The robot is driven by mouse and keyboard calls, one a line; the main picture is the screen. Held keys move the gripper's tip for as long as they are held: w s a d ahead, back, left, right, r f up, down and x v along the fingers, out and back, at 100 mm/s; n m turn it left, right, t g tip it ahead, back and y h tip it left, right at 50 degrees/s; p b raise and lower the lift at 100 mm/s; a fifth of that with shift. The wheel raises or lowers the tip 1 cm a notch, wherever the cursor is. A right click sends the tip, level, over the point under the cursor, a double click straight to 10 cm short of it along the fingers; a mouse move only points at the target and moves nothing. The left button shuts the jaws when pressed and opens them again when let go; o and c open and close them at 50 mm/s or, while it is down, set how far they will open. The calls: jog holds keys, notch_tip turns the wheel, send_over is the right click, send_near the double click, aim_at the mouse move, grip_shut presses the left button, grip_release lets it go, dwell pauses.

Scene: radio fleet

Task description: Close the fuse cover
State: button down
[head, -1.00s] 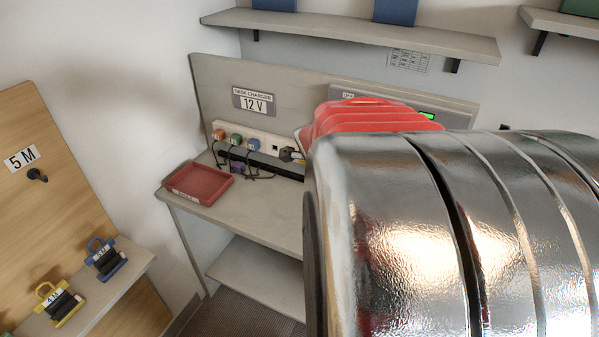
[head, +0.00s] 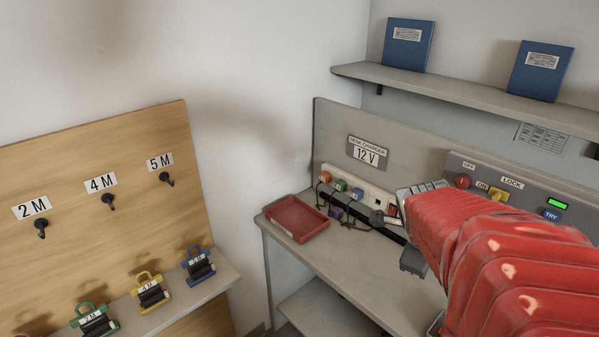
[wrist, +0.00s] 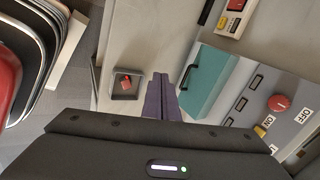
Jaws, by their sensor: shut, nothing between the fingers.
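In the wrist view, a teal panel (wrist: 209,84) with a dark bar along its left edge lies right of my fingers. It looks like the fuse cover, but I cannot tell how far open it is. My gripper (wrist: 161,88) shows as dark purple fingers, shut and empty, pointing up the picture. The fingertips are left of the teal panel with a small gap in the picture. In the head view, my red arm covers the right side of the desk, and I cannot make out the teal panel.
The head view shows a red tray (head: 290,232), a socket strip (head: 372,193) with plugs, and a pegboard (head: 90,250) at left.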

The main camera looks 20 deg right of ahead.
jog(key=a+r+n+t+y, duration=0.1)
jog(key=a+r+n+y, duration=0.1)
jog(key=a+n, duration=1.3)
jog(key=s+a+r+n+t+y, duration=0.1)
jog(key=a+r+n+t+y, duration=0.1)
jog(key=a+n, duration=1.3)
jog(key=shift+s+r+y, duration=0.15)
jog(key=shift+y, duration=0.55)
jog(key=shift+s, duration=0.1)
